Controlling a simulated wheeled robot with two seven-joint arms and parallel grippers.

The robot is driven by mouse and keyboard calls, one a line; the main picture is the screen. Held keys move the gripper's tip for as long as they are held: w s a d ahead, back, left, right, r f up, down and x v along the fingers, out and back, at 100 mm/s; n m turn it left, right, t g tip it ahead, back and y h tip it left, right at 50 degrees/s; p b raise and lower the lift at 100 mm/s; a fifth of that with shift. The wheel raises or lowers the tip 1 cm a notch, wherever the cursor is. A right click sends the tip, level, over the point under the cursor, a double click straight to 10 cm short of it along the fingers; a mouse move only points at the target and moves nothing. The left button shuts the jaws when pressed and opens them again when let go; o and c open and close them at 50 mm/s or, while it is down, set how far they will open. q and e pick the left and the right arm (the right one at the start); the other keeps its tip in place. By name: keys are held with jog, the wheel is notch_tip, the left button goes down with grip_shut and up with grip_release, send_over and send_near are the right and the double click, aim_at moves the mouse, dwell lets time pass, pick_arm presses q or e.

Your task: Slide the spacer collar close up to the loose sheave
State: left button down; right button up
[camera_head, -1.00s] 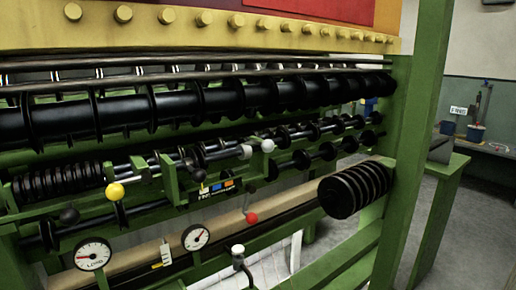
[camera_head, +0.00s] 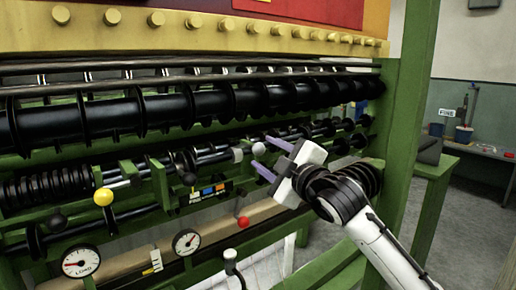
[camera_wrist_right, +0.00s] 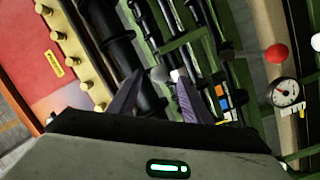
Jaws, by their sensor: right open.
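A pale grey collar (camera_head: 237,154), which looks like the spacer collar, sits on the dark middle shaft. Dark sheave discs (camera_head: 184,161) sit on that shaft to its left; I cannot tell for sure which is the loose sheave. My right gripper (camera_head: 264,153) is open and empty, its fingers pointing left at the shaft, just right of the collar. My left gripper is not in view.
A white ball knob (camera_head: 258,148) is close to my right fingertips. Green brackets (camera_head: 159,183), a yellow knob (camera_head: 103,197), a red knob (camera_head: 243,221) and two dials (camera_head: 187,242) stand in front. A large ribbed roller (camera_head: 210,105) runs above the shaft.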

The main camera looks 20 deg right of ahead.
aim_at(261, 151)
jog(key=shift+w+a, duration=0.2)
jog(key=shift+w, duration=1.1)
jog(key=shift+w+a, duration=0.2)
jog(key=shift+w, duration=1.05)
grip_shut()
